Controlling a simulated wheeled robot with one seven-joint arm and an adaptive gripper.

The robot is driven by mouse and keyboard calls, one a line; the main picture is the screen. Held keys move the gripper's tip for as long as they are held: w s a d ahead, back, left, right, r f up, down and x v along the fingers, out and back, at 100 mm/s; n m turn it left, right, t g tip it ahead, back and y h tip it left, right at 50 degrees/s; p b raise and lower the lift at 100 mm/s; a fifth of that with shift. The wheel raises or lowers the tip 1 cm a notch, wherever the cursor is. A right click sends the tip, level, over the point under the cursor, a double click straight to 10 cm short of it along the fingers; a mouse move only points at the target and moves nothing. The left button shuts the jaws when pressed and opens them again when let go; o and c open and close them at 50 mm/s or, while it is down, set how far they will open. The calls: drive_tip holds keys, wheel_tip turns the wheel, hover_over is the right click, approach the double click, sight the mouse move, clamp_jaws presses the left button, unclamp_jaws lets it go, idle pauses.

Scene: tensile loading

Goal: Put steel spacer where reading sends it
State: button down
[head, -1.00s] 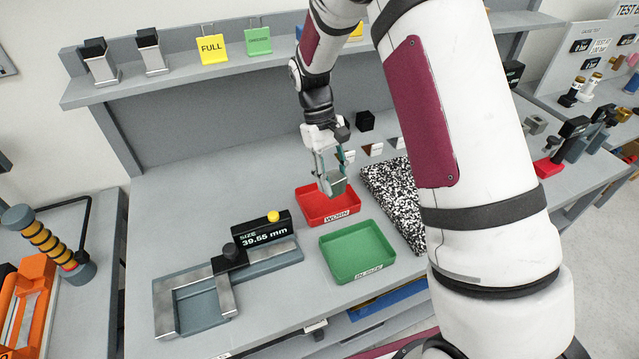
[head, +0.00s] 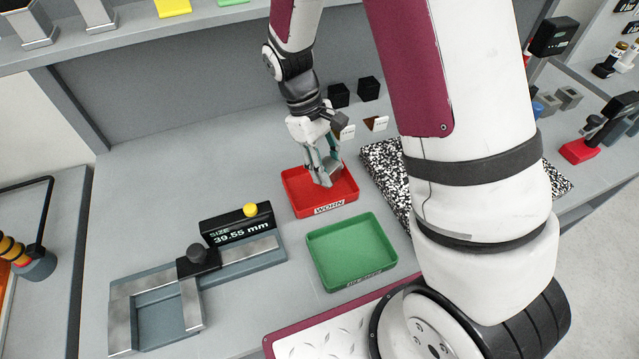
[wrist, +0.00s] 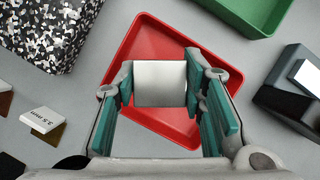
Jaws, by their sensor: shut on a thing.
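My gripper (head: 322,172) is shut on the steel spacer, a plain grey metal block (wrist: 160,83) held between the teal finger pads in the wrist view. The fingers and the spacer are over the red tray labelled WORN (head: 293,193), low and within its outline in the head view. I cannot tell whether the spacer touches the tray floor. The red tray also fills the middle of the wrist view (wrist: 150,36). The measuring gauge (head: 235,262) at the left has a display (head: 240,231) reading SIZE 39.55 mm. A green tray (head: 350,250) stands empty in front of the red tray.
A black-and-white speckled slab (head: 385,160) lies right of the red tray, partly behind my arm. Black blocks (head: 369,88) and small label cards (head: 376,123) stand at the back. The bench between the gauge and the back panel is clear.

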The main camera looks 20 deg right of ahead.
drive_tip(key=shift+f+b, duration=0.3)
drive_tip(key=shift+f, duration=0.6)
drive_tip(key=c, duration=1)
unclamp_jaws()
drive_tip(key=shift+o, duration=0.2)
drive_tip(key=v, duration=1.2)
drive_tip(key=s+d+r+m+t+y, duration=0.2)
drive_tip(key=s+r+m+t, duration=0.4)
drive_tip(key=s+r, duration=1)
drive_tip(key=s+t, duration=0.2)
drive_tip(key=t, duration=0.1)
drive_tip(key=shift+s+d, duration=0.15)
drive_tip(key=shift+s, duration=0.05)
